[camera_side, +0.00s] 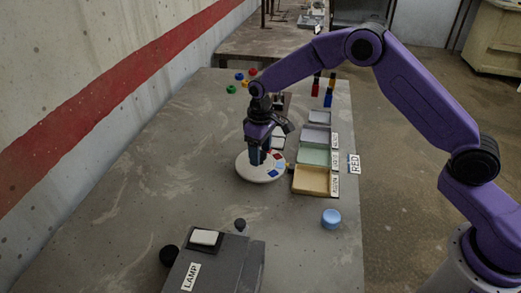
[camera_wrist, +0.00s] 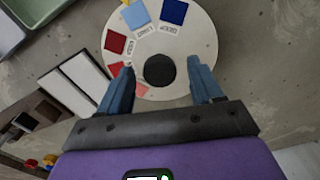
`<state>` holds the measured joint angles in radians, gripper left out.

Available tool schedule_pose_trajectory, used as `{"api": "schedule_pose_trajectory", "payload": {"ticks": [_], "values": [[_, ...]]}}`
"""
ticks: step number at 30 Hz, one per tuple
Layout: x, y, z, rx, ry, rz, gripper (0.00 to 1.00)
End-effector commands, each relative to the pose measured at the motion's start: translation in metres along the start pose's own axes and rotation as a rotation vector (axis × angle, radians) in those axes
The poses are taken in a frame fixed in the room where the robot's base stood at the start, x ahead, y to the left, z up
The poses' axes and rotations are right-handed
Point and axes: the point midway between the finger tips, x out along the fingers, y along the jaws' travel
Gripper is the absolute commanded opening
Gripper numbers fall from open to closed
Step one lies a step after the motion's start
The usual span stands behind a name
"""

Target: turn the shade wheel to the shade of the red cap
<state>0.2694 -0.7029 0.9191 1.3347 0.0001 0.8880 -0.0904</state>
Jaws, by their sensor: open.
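The shade wheel (camera_side: 246,173) is a round white disc on the table with coloured patches; the wrist view shows it (camera_wrist: 205,40) with dark red, red, pink, light blue and dark blue patches. Small printed words sit beside some patches. A dark round knob (camera_wrist: 159,70) stands at its centre. A yellow pointer (camera_wrist: 125,3) shows at its upper edge. My gripper (camera_wrist: 161,72) is open over the wheel, one finger each side of the knob, with gaps visible. In the side view my gripper (camera_side: 258,158) hides part of the wheel. A small red cap (camera_side: 253,71) lies at the back left.
Blue (camera_side: 239,76), green (camera_side: 231,88) and yellow caps lie near the red one. A light blue cap (camera_side: 331,218) stands at front right. A LAMP box (camera_side: 225,262) is in front.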

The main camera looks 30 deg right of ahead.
Motion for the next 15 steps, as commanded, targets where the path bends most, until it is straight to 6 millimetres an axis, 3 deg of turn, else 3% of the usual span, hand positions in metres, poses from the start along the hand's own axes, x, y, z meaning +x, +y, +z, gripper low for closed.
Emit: {"api": "schedule_pose_trajectory", "payload": {"ticks": [8,14,15], "values": [[0.0011,0.0002,-0.0002,0.000,0.001,0.000,0.65],[0.0010,0.0002,-0.0001,0.000,0.001,0.000,0.00],[0.0009,0.0002,-0.0001,0.000,0.000,0.000,0.00]]}}
